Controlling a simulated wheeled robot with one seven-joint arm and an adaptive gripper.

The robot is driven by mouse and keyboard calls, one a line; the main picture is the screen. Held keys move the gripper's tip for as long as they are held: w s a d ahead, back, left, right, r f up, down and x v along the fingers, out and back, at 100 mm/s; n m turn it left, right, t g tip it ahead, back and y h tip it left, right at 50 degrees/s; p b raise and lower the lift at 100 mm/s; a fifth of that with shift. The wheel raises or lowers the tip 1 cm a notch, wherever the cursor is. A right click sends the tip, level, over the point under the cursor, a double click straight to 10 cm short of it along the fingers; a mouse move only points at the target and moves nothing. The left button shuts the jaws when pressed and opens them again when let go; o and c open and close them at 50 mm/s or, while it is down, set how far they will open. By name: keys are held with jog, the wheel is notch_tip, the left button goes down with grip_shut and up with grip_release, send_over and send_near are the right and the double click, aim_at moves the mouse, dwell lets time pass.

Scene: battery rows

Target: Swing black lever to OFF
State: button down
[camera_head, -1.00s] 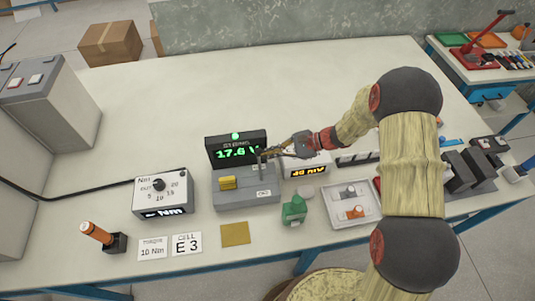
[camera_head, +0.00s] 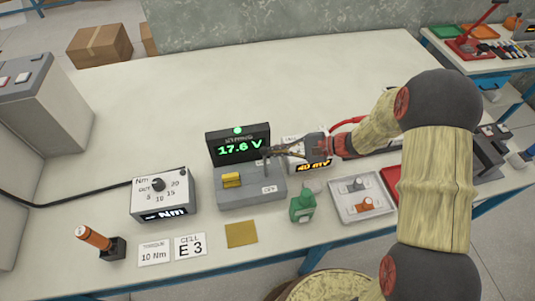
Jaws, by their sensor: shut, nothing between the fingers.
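The grey switch box (camera_head: 235,198) stands on the bench with a yellow block (camera_head: 231,180) on its left part and a label reading OFF (camera_head: 269,189) at its front right. Behind it a black display (camera_head: 238,146) reads 17.6 V in green, with a green lamp on top. My gripper (camera_head: 268,154) is shut and empty, its fingertips over the right rear of the switch box, beside the display. I cannot make out a black lever clearly; a small dark upright shape under the fingertips may be part of it. Whether they touch is unclear.
A torque unit (camera_head: 161,197) and an orange-handled tool (camera_head: 93,236) are at left. A green bottle (camera_head: 302,204) and a grey tray (camera_head: 358,196) with two small handles are at right. An amber display (camera_head: 314,164) lies under my arm. The bench behind is clear.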

jog(key=s+n+b, duration=0.1)
jog(key=b, duration=0.1)
jog(key=s+n+t+y+b, duration=0.1)
jog(key=b, duration=0.1)
jog(key=shift+s+d+t, duration=0.1)
jog(key=shift+d+t, duration=0.2)
jog(key=b, duration=0.1)
jog(key=s+n, duration=0.1)
jog(key=s+y+b, duration=0.1)
jog(key=shift+d+r+n+t+b, duration=0.2)
jog(key=shift+d+n+t+b, duration=0.1)
jog(key=shift+n, duration=0.1)
jog(key=shift+s+d+b, duration=0.15)
jog(key=shift+s+b, duration=0.25)
jog(key=shift+s, duration=0.45)
jog(key=shift+s+d+f, duration=0.15)
jog(key=shift+s+d, duration=0.05)
jog(key=shift+s, duration=0.5)
jog(key=shift+d, duration=0.15)
